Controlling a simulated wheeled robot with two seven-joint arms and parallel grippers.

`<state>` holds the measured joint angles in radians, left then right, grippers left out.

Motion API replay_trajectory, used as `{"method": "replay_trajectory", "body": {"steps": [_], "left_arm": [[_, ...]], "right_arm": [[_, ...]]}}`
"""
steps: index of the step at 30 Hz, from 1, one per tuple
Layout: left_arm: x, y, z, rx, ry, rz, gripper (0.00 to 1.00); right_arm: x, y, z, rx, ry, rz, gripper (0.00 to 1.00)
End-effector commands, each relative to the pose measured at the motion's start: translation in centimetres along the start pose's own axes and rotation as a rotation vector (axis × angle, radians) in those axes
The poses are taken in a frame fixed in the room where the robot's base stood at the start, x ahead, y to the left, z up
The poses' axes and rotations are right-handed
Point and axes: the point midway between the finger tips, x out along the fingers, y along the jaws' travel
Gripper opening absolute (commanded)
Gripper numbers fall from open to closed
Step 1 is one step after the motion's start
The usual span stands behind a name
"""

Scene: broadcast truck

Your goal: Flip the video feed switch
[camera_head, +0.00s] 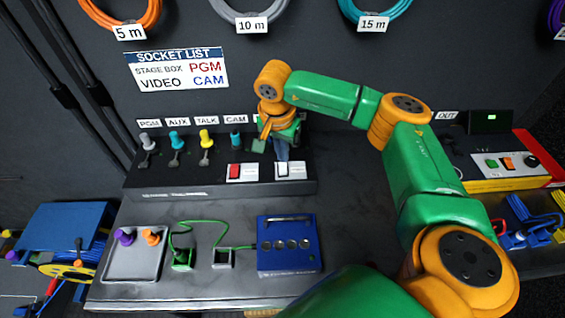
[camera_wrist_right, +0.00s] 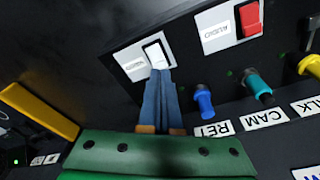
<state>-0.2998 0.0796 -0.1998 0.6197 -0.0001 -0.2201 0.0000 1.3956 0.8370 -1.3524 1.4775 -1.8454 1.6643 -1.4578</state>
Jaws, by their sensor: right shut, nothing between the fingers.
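The video feed switch is a white rocker (camera_head: 281,170) on a light plate at the right end of the black sloped panel. In the right wrist view, the white rocker (camera_wrist_right: 155,54) sits beside small lettering I cannot read. My right gripper (camera_head: 282,157) is shut and empty, pointing down at the panel. In the right wrist view its blue fingertips (camera_wrist_right: 160,74) are at the lower edge of the white rocker, and I cannot tell whether they touch it. My left gripper is not in view.
A red rocker (camera_head: 236,171), labelled AUDIO in the right wrist view, is left of the white one. Several coloured plugs stand behind, including a yellow one (camera_head: 206,141). A blue box (camera_head: 288,262) and a grey tray (camera_head: 134,270) lie in front.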

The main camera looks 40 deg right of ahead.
Motion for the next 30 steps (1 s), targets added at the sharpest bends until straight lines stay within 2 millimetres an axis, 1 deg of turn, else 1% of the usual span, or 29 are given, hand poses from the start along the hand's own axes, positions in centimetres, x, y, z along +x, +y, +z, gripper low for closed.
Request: {"method": "replay_trajectory", "body": {"steps": [24, 28, 30], "left_arm": [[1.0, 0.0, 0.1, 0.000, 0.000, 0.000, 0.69], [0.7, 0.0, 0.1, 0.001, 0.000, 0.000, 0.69], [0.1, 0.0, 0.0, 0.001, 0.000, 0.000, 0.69]], "right_arm": [[1.3, 0.0, 0.2, 0.000, 0.000, 0.001, 0.00], [0.9, 0.0, 0.2, 0.000, -0.001, 0.001, 0.00], [0.3, 0.0, 0.1, 0.000, -0.001, 0.000, 0.00]]}}
